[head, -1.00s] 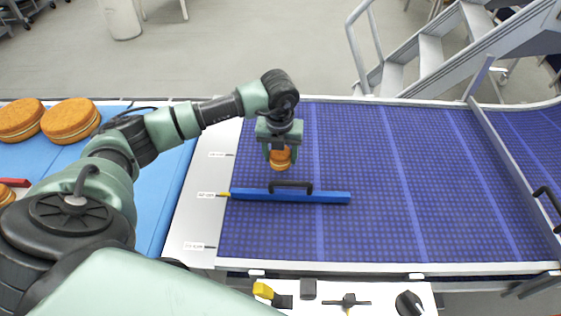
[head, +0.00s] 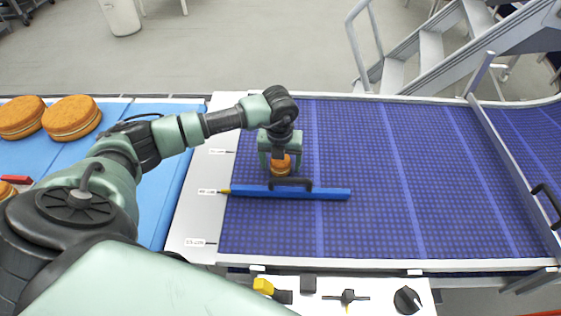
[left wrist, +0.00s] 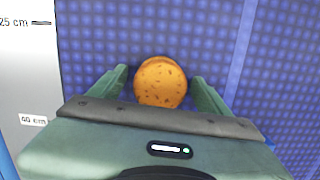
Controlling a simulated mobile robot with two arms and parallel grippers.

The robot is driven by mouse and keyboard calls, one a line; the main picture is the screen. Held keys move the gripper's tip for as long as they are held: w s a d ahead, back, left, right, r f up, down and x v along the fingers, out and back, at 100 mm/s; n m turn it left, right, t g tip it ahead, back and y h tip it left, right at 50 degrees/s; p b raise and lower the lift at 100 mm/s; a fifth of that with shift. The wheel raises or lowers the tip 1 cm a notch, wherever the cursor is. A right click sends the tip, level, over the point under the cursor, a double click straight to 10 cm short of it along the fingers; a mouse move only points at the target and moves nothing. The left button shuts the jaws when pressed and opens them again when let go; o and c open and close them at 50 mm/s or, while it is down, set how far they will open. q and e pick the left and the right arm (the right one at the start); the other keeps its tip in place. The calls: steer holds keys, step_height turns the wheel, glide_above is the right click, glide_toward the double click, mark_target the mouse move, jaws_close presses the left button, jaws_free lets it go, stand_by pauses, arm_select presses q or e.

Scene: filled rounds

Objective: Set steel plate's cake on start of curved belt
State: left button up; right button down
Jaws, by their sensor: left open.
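A small round orange-brown cake (head: 280,165) is at the left end of the dark blue curved belt (head: 370,145), just behind the blue bar. My left gripper (head: 279,157) is above it, pointing down. In the left wrist view, the cake (left wrist: 161,82) sits between the spread fingers of the left gripper (left wrist: 160,78), with a gap on both sides. The gripper is open and appears not to touch the cake. No steel plate shows in either view, and my right gripper is out of sight.
A blue bar with a black handle (head: 335,194) lies across the belt in front of the cake. Larger layered cakes (head: 71,119) stand on the light blue belt at left. A switch panel (head: 380,298) is at the near edge. The belt's right part is clear.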

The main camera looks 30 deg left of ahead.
mark_target(280, 163)
arm_select(q)
steer(key=shift+r, duration=0.55)
steer(key=r+b, duration=0.1)
steer(key=r, duration=0.2)
steer(key=r+b, duration=0.1)
steer(key=r, duration=0.2)
steer(key=s+r+b, duration=0.1)
steer(key=r, duration=0.2)
steer(key=shift+d+r, duration=0.3)
steer(key=shift+r, duration=0.05)
steer(key=shift+s+r, duration=0.15)
steer(key=shift+r, duration=0.6)
steer(key=shift+f, duration=0.1)
